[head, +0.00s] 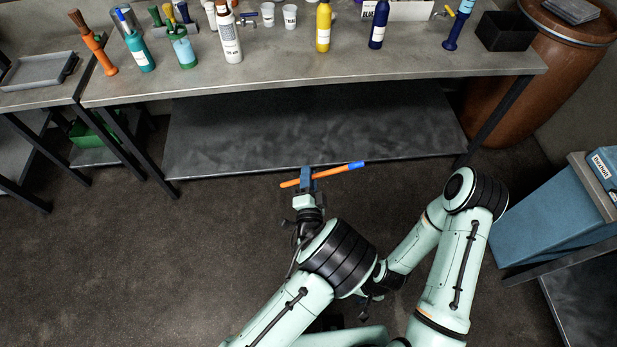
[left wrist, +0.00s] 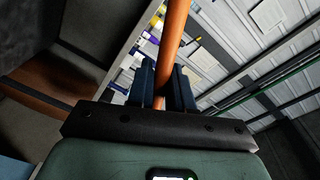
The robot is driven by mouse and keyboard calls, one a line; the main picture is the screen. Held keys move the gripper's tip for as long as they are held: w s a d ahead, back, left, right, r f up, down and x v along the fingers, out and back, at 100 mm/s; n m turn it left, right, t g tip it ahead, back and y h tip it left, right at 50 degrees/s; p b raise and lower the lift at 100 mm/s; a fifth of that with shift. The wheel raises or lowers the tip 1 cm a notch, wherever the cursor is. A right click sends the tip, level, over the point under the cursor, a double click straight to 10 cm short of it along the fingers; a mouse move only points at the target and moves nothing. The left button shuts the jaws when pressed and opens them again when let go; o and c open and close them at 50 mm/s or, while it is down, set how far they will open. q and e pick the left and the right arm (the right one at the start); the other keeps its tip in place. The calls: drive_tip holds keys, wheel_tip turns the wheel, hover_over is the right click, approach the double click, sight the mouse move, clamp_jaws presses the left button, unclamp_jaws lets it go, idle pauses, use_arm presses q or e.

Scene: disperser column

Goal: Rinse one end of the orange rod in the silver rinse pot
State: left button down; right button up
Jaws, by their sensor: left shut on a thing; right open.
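The orange rod (head: 325,176) has a blue end (head: 350,167) and lies nearly level in the head view, above the floor and in front of the bench. My left gripper (head: 306,178) is shut on it near its middle. In the left wrist view the orange rod (left wrist: 173,40) stands up between the two dark blue fingers (left wrist: 165,82). A silver pot (head: 122,22), seemingly the rinse pot, stands at the bench's back left, partly hidden behind a teal bottle.
The bench (head: 290,75) carries several bottles, including a white one (head: 229,35) and a teal one (head: 138,48). An orange-handled tool (head: 92,43) stands at its left edge. A lower shelf (head: 310,130) is bare. A blue box (head: 550,215) stands at right.

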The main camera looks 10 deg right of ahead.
use_arm(q)
drive_tip(key=m, duration=1.2)
drive_tip(key=shift+m, duration=0.4)
use_arm(e)
drive_tip(key=shift+s+f, duration=0.2)
